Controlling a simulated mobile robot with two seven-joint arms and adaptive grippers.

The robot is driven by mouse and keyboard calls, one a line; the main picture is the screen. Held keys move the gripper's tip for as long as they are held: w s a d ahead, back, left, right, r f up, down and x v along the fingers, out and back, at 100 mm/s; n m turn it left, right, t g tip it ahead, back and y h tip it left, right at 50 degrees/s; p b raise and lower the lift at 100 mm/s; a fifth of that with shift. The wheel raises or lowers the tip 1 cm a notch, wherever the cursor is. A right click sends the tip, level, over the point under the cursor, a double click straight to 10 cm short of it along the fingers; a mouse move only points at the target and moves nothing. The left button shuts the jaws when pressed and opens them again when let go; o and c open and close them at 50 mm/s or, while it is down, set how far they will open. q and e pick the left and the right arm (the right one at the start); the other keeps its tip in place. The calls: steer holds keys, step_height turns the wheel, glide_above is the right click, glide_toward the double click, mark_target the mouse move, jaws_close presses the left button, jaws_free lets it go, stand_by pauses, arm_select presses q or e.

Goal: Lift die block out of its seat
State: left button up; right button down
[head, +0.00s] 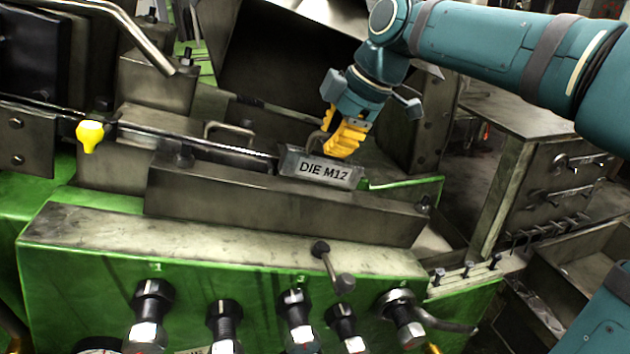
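The die block (322,170) is a grey metal block marked "DIE M12". It sits low behind a long steel bar of the green machine, at the right end of a dark slide. My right gripper (338,142), with yellow fingers, comes down from above onto the top of the block. A small curved handle (315,139) shows at the left side of the fingers. The fingers overlap each other in this view, so whether they are closed on the handle is hidden. My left gripper is not in view.
The long steel bar (280,206) stands in front of the block. Several large bolts line the green front (80,265). A yellow knob (90,136) is at left. A drawer cabinet (550,180) and an open metal bin (575,275) are at right.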

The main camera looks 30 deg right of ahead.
steer(key=shift+d+r+p, duration=0.2)
steer(key=shift+r+p, duration=0.15)
steer(key=shift+r, duration=0.2)
steer(key=shift+d+r+p, duration=0.15)
steer(key=shift+r+p, duration=0.2)
steer(key=shift+r, duration=0.15)
steer(key=shift+s, duration=0.15)
steer(key=s+a+r+h+p, duration=0.2)
steer(key=s+r+h+p, duration=0.1)
steer(key=s, duration=0.6)
steer(key=shift+s+a+r+n+g+h, duration=0.25)
steer(key=shift+r+g+h, duration=0.2)
steer(key=shift+r, duration=0.5)
steer(key=shift+d, duration=0.1)
